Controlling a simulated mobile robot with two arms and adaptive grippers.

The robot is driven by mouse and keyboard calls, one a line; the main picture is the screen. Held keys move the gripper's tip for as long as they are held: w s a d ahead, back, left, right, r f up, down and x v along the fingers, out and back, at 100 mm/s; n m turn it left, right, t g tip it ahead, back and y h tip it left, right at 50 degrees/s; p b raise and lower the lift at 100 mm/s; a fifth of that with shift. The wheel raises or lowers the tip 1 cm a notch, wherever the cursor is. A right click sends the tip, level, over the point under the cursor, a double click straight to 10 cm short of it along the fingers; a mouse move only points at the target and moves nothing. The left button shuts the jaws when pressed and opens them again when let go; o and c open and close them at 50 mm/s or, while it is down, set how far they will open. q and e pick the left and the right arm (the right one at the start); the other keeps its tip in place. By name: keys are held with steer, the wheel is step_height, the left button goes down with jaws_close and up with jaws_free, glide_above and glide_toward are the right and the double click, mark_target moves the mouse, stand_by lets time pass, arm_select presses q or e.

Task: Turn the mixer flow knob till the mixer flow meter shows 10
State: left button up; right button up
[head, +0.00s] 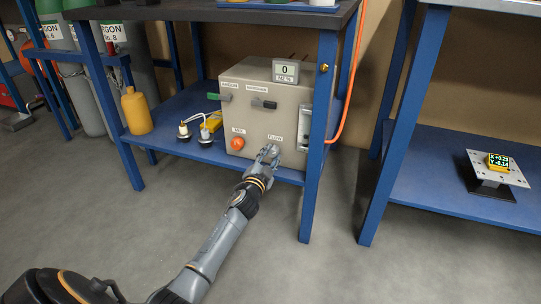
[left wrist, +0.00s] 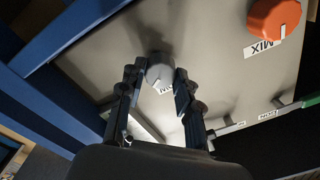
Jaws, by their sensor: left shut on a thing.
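The mixer (head: 262,125) is a beige box on the low blue shelf. A small display (head: 285,70) on its top reads 0, with a label under it that looks like NE%. The grey flow knob (left wrist: 160,72) sits low on the front panel at the FLOW label (head: 275,137). My left gripper (head: 270,153) is at this knob. In the left wrist view its two fingers (left wrist: 158,88) close around the knob's sides, and the knob's label is partly hidden. My right gripper is not in view.
An orange MIX knob (head: 237,143) is left of the flow knob. Green (head: 218,97) and black (head: 263,103) levers are above. A blue table leg (head: 318,135) stands close at right. A yellow bottle (head: 137,112) is at left. The floor in front is clear.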

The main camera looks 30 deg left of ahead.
arm_select(q)
steer(key=m, duration=0.3)
steer(key=shift+f+m, duration=0.1)
steer(key=shift+m, duration=1.5)
steer(key=shift+h, duration=0.3)
steer(key=o, duration=1.1)
steer(key=shift+o, duration=0.2)
steer(key=v, duration=1.2)
